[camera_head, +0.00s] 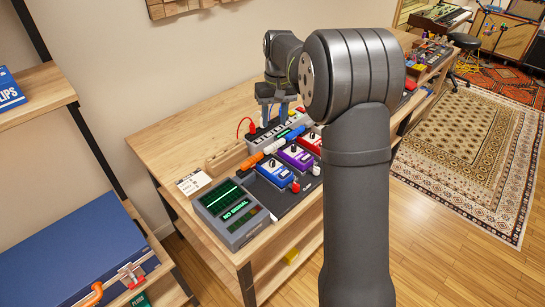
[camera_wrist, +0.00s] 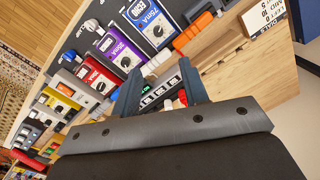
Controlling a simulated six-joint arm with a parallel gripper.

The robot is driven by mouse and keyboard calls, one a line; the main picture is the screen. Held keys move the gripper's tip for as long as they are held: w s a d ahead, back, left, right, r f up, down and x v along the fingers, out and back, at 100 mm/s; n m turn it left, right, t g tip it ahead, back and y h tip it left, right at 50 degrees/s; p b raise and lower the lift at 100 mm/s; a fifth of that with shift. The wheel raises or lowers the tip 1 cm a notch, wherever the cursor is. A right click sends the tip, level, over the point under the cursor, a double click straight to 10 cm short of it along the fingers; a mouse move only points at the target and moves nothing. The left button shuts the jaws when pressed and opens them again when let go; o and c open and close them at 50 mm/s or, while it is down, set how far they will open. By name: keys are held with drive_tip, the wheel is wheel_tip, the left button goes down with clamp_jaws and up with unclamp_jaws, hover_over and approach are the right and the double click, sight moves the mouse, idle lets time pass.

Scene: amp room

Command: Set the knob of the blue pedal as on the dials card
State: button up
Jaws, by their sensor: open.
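The blue pedal (camera_head: 278,176) stands on the dark pedal board at the near end of its row. It also shows in the wrist view (camera_wrist: 147,14), with its knob (camera_wrist: 158,31) in clear sight; the pointer is too small to read surely. The dials card (camera_head: 194,182) lies at the left on the wooden bench. In the wrist view the card (camera_wrist: 264,16) is cut by the top edge and its writing is only partly legible. My gripper (camera_head: 276,118) is open and empty above the power strip behind the pedals; its fingers (camera_wrist: 158,78) are apart from the blue pedal.
A purple pedal (camera_head: 297,157) and a red pedal (camera_head: 311,142) stand beyond the blue one. Orange and white plugs (camera_head: 272,147) lie close behind them. A grey screen unit (camera_head: 217,229) reading NO SIGNAL stands nearest. Bare bench (camera_head: 158,146) is at the left.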

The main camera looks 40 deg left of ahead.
sight(272, 160)
drive_tip(key=f+n, duration=0.1)
drive_tip(key=f, duration=0.9)
drive_tip(key=s+f+n, duration=0.1)
drive_tip(key=f, duration=0.4)
drive_tip(key=shift+f+n+t, duration=0.3)
drive_tip(key=shift+f+t, duration=0.05)
drive_tip(key=shift+t, duration=0.05)
clamp_jaws()
